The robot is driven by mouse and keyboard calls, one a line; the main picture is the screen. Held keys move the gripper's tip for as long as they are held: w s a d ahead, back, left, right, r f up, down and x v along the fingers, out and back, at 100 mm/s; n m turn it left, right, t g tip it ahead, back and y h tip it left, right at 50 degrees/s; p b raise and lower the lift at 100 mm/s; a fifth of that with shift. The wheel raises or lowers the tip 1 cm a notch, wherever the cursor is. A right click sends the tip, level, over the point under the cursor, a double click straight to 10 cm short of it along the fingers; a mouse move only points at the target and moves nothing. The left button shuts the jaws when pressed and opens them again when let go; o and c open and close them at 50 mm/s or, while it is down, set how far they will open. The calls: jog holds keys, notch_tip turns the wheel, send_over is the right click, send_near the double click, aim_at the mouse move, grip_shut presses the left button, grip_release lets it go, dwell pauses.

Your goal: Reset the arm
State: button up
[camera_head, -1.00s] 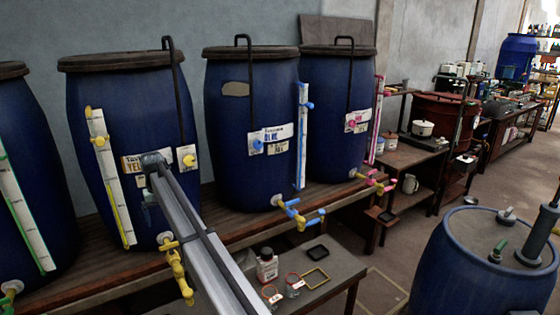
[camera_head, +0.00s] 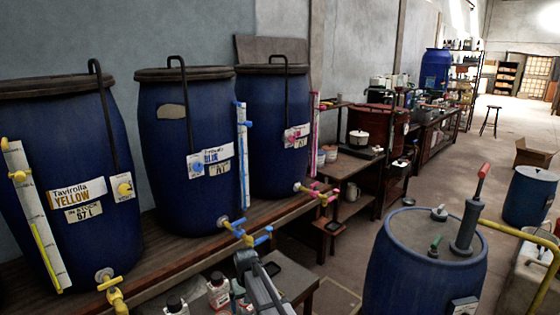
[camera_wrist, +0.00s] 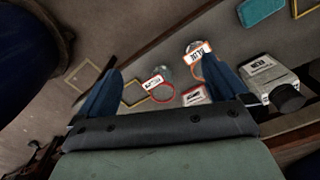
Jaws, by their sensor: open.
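My gripper (camera_head: 245,262) is at the lower middle of the head view, over or beside the low table in front of the vats. In the wrist view my gripper (camera_wrist: 162,88) shows two blue fingers spread wide with nothing between them. I cannot tell how high the fingers are above the table.
The Tavirolla yellow vat (camera_head: 60,130), the blue-labelled vat (camera_head: 185,120) and a pink-labelled vat (camera_head: 270,110) stand on a wooden bench with protruding taps. A blue drum (camera_head: 400,270) stands at the right. White bottles (camera_head: 218,292) are near my arm. Floor is open at the back right.

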jog(key=s+d+f+m, duration=0.2)
jog(key=s+d+f, duration=0.2)
jog(key=s+d, duration=0.8)
jog(key=s+d+f+m, duration=0.2)
jog(key=s+d+f, duration=0.3)
jog(key=s+d, duration=0.75)
jog(key=s+d+f+g, duration=0.2)
jog(key=s+f+g, duration=0.1)
jog(key=s+f, duration=0.7)
jog(key=s+d+f+g, duration=0.1)
jog(key=s+f+g, duration=0.2)
jog(key=s+f, duration=0.7)
jog(key=s, duration=0.5)
jog(key=shift+d+g, duration=0.35)
jog(key=shift+g, duration=0.05)
